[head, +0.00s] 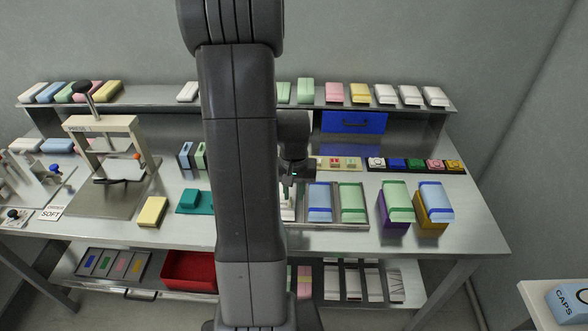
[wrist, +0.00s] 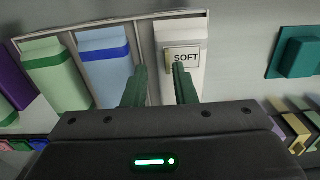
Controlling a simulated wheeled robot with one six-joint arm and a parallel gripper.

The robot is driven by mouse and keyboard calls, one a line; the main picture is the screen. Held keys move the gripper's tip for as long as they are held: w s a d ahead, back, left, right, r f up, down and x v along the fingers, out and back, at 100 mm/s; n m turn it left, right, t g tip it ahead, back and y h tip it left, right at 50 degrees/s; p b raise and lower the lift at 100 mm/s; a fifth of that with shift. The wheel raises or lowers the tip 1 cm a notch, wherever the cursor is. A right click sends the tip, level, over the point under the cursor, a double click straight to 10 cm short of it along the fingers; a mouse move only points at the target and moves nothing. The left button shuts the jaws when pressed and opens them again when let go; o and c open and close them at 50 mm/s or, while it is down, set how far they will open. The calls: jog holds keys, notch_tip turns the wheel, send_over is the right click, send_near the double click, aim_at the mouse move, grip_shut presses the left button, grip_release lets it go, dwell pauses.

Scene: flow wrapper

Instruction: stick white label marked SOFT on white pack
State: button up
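The right fingertip overlaps the label's lower edge in this view. In the head view my gripper (head: 290,181) is over the tray's left part, and my arm hides most of the white pack (head: 288,203).
The tray (head: 327,226) also holds a blue pack (head: 320,202) and a green pack (head: 353,203). Purple (head: 392,216) and orange (head: 430,220) boxes holding packs stand to its right. A teal block (head: 197,200) and a hand press (head: 103,150) are left. A pack-lined shelf runs behind.

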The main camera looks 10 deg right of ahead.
notch_tip(320, 180, up, 11)
jog(key=shift+r, duration=0.2)
dwell(0.5)
notch_tip(320, 180, down, 14)
jog(key=shift+r, duration=0.1)
dwell(0.4)
dwell(0.4)
